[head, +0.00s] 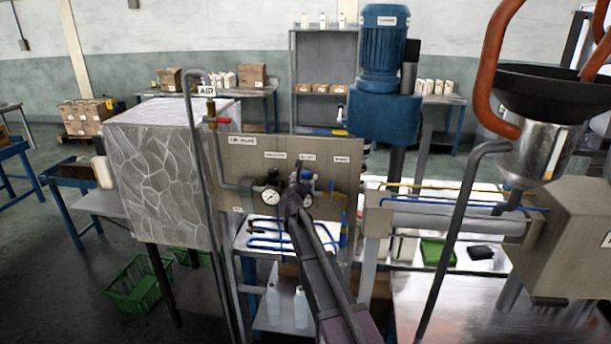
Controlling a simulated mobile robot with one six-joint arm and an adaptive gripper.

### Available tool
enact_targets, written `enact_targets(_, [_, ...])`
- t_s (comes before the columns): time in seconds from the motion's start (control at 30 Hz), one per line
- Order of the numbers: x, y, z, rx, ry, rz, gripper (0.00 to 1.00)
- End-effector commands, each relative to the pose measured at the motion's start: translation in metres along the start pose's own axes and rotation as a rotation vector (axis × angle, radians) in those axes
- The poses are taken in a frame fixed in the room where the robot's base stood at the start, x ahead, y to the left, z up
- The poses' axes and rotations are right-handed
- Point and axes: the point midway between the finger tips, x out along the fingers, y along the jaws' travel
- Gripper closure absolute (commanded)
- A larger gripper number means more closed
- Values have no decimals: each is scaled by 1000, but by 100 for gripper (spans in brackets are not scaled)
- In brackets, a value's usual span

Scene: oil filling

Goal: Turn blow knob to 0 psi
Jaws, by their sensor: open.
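The control panel (235,160) is a beige upright plate with small white labels too small to read surely. A round pressure gauge (270,196) sits at its lower left. A second gauge (307,199) shows partly beside my gripper. A blue fitting (307,175) shows just right of my gripper under the middle label; I cannot tell if it is the blow knob. My gripper (297,184) is at the end of my dark arm, open, in front of the panel's middle. It hides part of the panel, and I cannot tell whether it touches anything.
A grey pipe with a red-handled valve (217,120) stands left of the panel, beside a large stone-patterned box (160,170). Blue hoses (270,243) run below the panel. A blue motor (382,60) stands behind right. A steel hopper (540,140) and dark pipe (465,215) stand right.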

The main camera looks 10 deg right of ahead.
Motion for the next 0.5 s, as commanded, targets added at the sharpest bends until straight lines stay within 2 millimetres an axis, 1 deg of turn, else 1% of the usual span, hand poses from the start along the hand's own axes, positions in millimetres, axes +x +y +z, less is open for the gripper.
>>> enact_targets(0.03, [7, 0, 0, 0, 0, -1, 7])
enact_targets(0.2, [15, 0, 0, 0, 0, -1, 7])
enact_targets(0.5, [16, 0, 0, 0, 0, 0, 7])
